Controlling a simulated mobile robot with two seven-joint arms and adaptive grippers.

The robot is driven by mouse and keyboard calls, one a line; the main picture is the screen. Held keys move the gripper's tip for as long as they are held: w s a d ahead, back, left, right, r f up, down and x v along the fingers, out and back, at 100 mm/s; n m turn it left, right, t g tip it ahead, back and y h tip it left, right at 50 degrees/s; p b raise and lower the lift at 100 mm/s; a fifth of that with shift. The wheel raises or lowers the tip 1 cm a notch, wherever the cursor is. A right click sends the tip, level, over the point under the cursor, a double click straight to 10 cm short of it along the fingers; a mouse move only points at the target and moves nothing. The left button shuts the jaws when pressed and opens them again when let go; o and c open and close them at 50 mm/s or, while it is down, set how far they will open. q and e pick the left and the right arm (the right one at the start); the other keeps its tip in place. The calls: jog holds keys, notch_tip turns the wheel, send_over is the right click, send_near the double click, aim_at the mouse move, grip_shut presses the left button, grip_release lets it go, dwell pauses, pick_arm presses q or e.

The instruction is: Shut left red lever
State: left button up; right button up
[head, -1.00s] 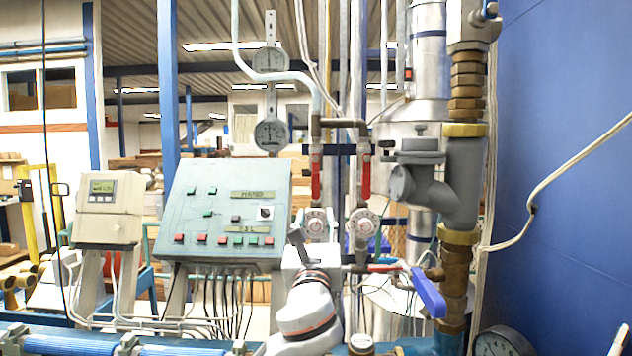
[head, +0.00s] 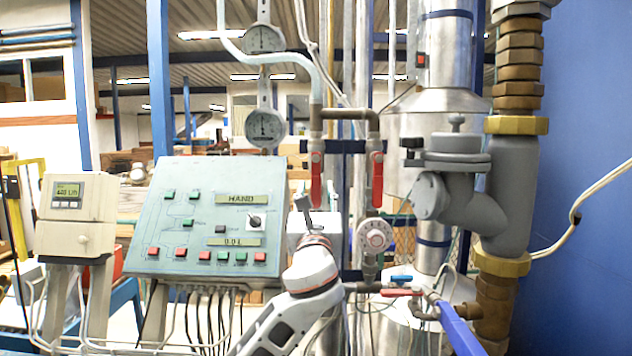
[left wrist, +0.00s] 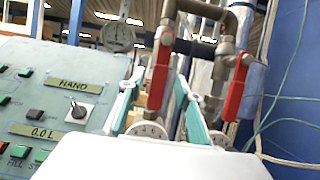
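The left red lever (head: 316,180) hangs straight down from its valve on the left vertical pipe. The right red lever (head: 377,180) hangs the same way on the right pipe. My left gripper (head: 303,208) is just below and left of the left lever in the head view. In the left wrist view, my left gripper (left wrist: 159,72) is open, with its teal fingers spread apart. The left red lever (left wrist: 158,74) shows between the fingertips; no contact is visible. The right red lever (left wrist: 236,88) is outside the fingers, to the right. My right gripper is not in view.
A control panel (head: 210,210) with buttons stands left of my arm. A round dial (head: 375,237) sits under the right lever. A smaller red handle (head: 400,292) and a blue lever (head: 455,328) are lower right. Thick pipework (head: 515,190) stands at the right.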

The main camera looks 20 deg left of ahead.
aim_at(316, 185)
pick_arm(q)
jog(key=x, duration=0.2)
jog(key=shift+w+a+r, duration=0.1)
jog(key=shift+w, duration=0.15)
jog(key=shift+w+a+r, duration=0.15)
jog(key=shift+w, duration=0.35)
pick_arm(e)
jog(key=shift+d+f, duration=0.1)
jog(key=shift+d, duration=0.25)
pick_arm(q)
grip_shut()
